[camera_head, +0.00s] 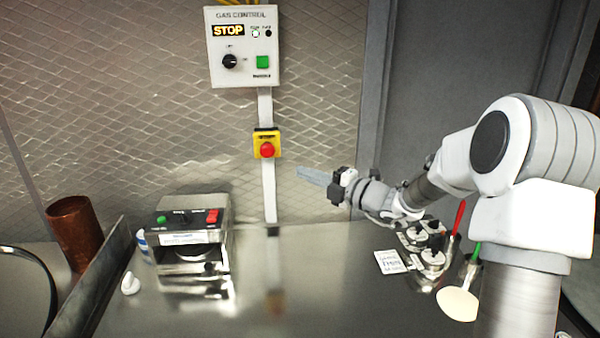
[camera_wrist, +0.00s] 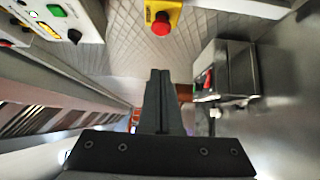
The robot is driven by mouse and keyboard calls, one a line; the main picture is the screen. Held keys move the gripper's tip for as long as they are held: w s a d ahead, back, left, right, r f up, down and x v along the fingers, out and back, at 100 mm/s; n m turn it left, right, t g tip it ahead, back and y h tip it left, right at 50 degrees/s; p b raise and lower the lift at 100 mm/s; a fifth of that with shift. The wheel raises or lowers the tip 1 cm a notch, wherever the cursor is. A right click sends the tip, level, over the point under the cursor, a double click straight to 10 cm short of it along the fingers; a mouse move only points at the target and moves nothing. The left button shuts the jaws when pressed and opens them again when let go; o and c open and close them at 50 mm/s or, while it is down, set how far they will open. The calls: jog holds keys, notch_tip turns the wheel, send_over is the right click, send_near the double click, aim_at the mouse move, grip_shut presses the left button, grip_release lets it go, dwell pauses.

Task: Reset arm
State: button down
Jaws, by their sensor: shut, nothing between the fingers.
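My gripper (camera_head: 312,176) is raised above the steel counter in the head view, with its grey fingers pointing left. It is close to the wall, to the right of the red emergency button (camera_head: 267,150) and a little below it. In the wrist view, the fingers of my gripper (camera_wrist: 159,75) lie together with nothing between them. My arm reaches in from the right, and its elbow is bent. The red button also shows at the top of the wrist view (camera_wrist: 161,24).
A gas control panel (camera_head: 243,47) is on the wall. A steel machine (camera_head: 190,240) with buttons stands on the counter (camera_head: 310,300) at left, near a copper cylinder (camera_head: 75,236). A printed card (camera_head: 390,262), metal containers (camera_head: 428,258) and a pale paddle (camera_head: 459,303) are at right. The middle counter is clear.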

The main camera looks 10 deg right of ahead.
jog(key=s+a+n+g+h, duration=0.2)
jog(key=s+a+n+g, duration=0.25)
jog(key=s+n, duration=0.65)
jog(key=s+a+n+g+h, duration=0.2)
jog(key=s+a+n+g, duration=0.25)
jog(key=s+n, duration=0.65)
jog(key=s+d+n+t+h, duration=0.2)
jog(key=s+d+n+h, duration=0.7)
jog(key=n, duration=1.3)
jog(key=s+d, duration=0.5)
jog(key=s, duration=0.1)
jog(key=shift+f+n, duration=0.25)
jog(key=shift+n, duration=0.15)
